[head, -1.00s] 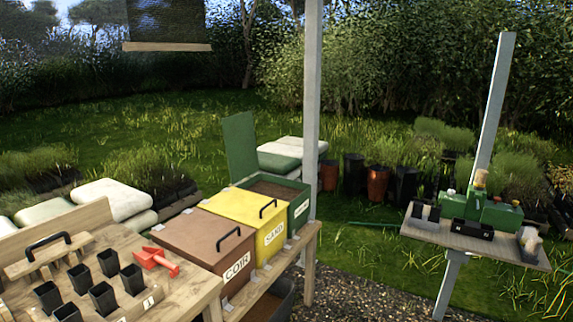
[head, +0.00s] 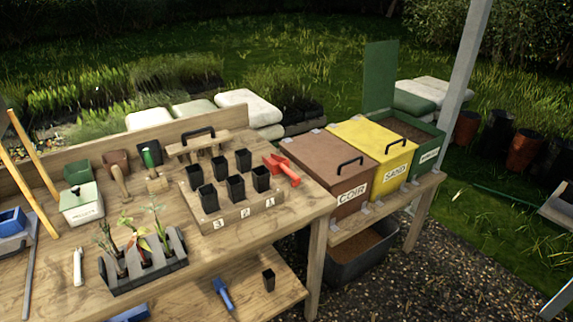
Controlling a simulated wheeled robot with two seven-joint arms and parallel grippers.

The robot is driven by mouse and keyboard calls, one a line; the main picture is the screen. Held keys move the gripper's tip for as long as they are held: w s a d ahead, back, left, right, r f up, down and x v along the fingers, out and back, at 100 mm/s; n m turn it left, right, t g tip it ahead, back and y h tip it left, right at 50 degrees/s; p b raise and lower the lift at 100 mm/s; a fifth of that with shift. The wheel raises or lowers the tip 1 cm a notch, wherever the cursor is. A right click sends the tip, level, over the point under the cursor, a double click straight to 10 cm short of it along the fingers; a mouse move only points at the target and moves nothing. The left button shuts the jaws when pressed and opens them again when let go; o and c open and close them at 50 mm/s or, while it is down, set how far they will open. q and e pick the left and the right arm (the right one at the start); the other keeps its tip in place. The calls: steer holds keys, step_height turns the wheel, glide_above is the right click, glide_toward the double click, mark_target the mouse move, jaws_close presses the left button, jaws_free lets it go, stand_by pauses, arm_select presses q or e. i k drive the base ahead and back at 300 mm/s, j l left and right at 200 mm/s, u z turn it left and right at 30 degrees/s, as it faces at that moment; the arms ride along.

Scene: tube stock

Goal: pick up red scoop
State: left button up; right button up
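The red scoop (head: 284,169) lies on the wooden bench top (head: 300,212), near its right end. It is just right of the wooden block (head: 232,212) that holds several black square pots, and left of the brown COIR box. Nothing covers the scoop. Neither of my grippers shows in the head view.
The brown COIR box (head: 329,168), yellow SAND box (head: 380,149) and open green box (head: 424,159) stand right of the bench. A wooden dibber board (head: 200,147) with a black handle, a seedling rack (head: 150,272) and a white box (head: 82,207) occupy the bench. Gravel (head: 450,245) lies clear at right.

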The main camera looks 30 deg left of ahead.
mark_target(277, 165)
steer(key=i+u, duration=0.1)
steer(key=u, duration=0.85)
